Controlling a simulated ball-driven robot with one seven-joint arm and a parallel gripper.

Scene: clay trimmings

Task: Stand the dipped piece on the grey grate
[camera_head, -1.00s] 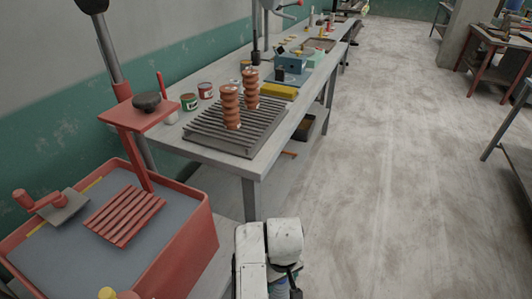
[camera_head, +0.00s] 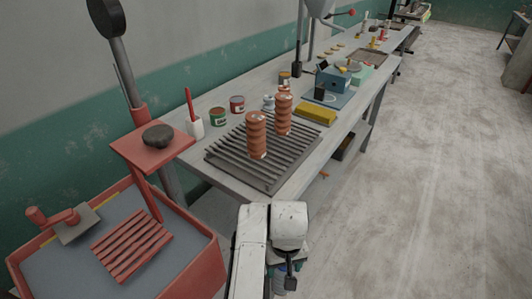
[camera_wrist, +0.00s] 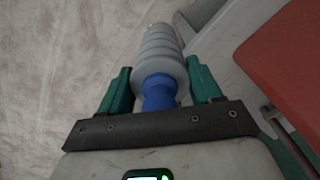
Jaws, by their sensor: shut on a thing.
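The grey grate (camera_head: 222,163) lies on the near end of the long table. Two brown ribbed pieces stand upright on it, one nearer (camera_head: 257,135) and one farther (camera_head: 284,112). The right part of the grate is bare. In the wrist view my gripper (camera_wrist: 158,85) has its green fingers on either side of a grey ribbed piece (camera_wrist: 160,52) with a blue neck, and is shut on it. The piece points away from the palm, above the floor. In the head view my arm hides most of the gripper, below the table's near edge.
A red-rimmed basin (camera_head: 205,262) with a slatted red rack (camera_head: 130,243) stands at the left. A red stand (camera_head: 165,148) holds a dark lump. Cans (camera_head: 218,116), a yellow block (camera_head: 315,115) and a blue box (camera_head: 333,80) sit beyond the grate. The floor at right is clear.

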